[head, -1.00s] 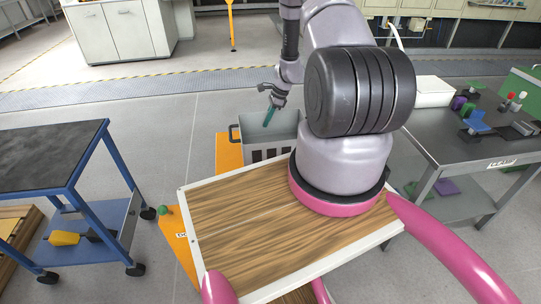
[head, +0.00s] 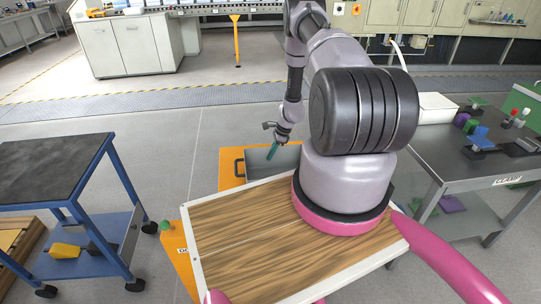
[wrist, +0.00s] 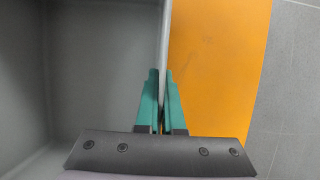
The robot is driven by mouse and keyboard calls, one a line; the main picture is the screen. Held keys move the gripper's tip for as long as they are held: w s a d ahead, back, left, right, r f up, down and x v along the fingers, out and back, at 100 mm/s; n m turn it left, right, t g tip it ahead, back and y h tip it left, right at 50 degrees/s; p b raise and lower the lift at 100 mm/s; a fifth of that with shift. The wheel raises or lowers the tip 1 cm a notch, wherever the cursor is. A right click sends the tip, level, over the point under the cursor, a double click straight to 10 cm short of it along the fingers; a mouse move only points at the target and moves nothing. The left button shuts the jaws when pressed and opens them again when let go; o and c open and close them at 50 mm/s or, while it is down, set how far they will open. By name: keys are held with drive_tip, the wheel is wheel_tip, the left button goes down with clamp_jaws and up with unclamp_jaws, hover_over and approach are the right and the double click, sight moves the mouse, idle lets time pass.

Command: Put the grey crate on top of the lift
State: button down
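The grey crate (head: 260,162) is behind the wooden board, which hides its lower part. My gripper (head: 271,153) is at the crate. In the wrist view, my gripper's green fingers (wrist: 161,100) sit on both sides of the crate's thin wall (wrist: 164,45) and look shut on it. The crate's empty inside fills the left of that view. The orange platform (head: 229,180), seemingly the lift, shows to the left of and behind the crate, and in the wrist view (wrist: 215,70) beyond the gripped wall. I cannot tell whether the crate rests on it.
The wooden board (head: 245,240) with a white rim lies in front. A blue trolley (head: 55,165) stands at left, a grey table (head: 465,165) with small items at right. A green knob (head: 165,225) is left of the board. Floor is clear between trolley and platform.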

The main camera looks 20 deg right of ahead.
drive_tip(key=c, duration=1.4)
unclamp_jaws()
drive_tip(key=shift+f, duration=0.15)
drive_tip(key=o, duration=0.4)
drive_tip(key=shift+c, duration=0.2)
drive_tip(key=v, duration=1.2)
drive_tip(key=shift+r, duration=0.2)
drive_tip(key=s+a+r+n+t, duration=0.1)
drive_tip(key=a+r+n, duration=0.25)
drive_tip(key=r, duration=0.85)
drive_tip(key=s+a+r+n, duration=0.15)
drive_tip(key=a+r, duration=0.25)
drive_tip(key=r, duration=0.8)
drive_tip(key=a+r+n+t, duration=0.1)
drive_tip(key=a+r+n, duration=0.2)
drive_tip(key=r, duration=0.9)
drive_tip(key=s+a+r+n+t+h, duration=0.1)
drive_tip(key=s+a+r+n, duration=0.35)
drive_tip(key=s+r, duration=0.65)
drive_tip(key=s+a+r+n+t, duration=0.1)
drive_tip(key=s+r+n, duration=0.1)
drive_tip(key=s, duration=0.5)
drive_tip(key=s+a+r+n+t+h, duration=0.1)
drive_tip(key=s+r, duration=0.3)
drive_tip(key=s, duration=0.4)
drive_tip(key=shift+a+r+n+t, duration=0.25)
drive_tip(key=shift+a+n+t, duration=0.25)
drive_tip(key=shift+a+n, duration=0.3)
